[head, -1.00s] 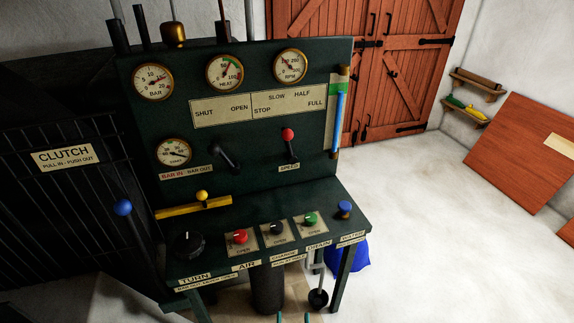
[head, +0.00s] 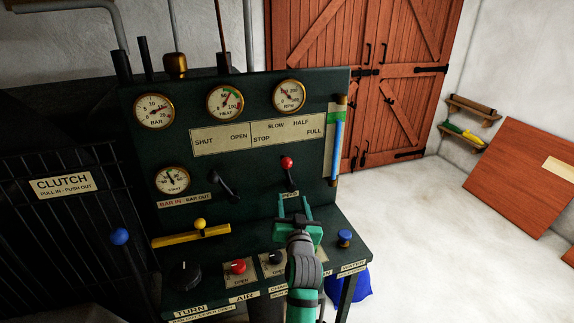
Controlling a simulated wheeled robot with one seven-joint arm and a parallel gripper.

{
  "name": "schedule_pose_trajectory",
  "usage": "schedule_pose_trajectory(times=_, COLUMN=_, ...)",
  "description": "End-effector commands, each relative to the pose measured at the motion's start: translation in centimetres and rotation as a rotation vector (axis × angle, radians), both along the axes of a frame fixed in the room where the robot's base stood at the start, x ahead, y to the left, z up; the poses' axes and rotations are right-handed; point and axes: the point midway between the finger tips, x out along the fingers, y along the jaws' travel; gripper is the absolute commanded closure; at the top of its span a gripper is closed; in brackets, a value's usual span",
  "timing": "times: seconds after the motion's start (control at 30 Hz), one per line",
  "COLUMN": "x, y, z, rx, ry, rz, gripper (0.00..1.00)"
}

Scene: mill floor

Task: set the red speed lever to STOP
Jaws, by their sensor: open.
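The speed lever is a dark lever with a red ball knob (head: 287,163) on the upright face of the dark green panel. It stands nearly upright, its knob leaning slightly left, below the plate (head: 288,132) marked STOP, SLOW, HALF and FULL. STOP is at the plate's left end, FULL at its right. My gripper (head: 294,200) is open and empty, its two green fingers pointing at the panel just below the lever. It partly covers the SPEED label and hides the green knob on the desk.
A black lever (head: 224,184) stands left of the speed lever, under SHUT and OPEN. A blue gauge tube (head: 336,145) is at the right. The desk holds a yellow bar (head: 191,236), a red knob (head: 238,267) and a blue knob (head: 345,237).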

Motion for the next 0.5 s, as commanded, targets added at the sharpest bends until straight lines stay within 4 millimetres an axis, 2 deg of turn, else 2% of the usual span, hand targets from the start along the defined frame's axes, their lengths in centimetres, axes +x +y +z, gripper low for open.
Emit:
schedule_pose_trajectory(times=0.03, x=1.0, y=0.1, z=1.9, rx=0.004, ry=-0.011, rz=0.007, gripper=0.5)
schedule_pose_trajectory(times=0.2, x=2.7, y=0.3, z=5.1, rx=0.012, ry=-0.018, rz=0.022, gripper=0.5)
schedule_pose_trajectory(times=0.3, x=3.2, y=0.4, z=5.9, rx=0.014, ry=-0.02, rz=0.026, gripper=0.5)
schedule_pose_trajectory(times=0.5, x=5.1, y=0.6, z=6.1, rx=0.015, ry=-0.019, rz=0.028, gripper=0.5)
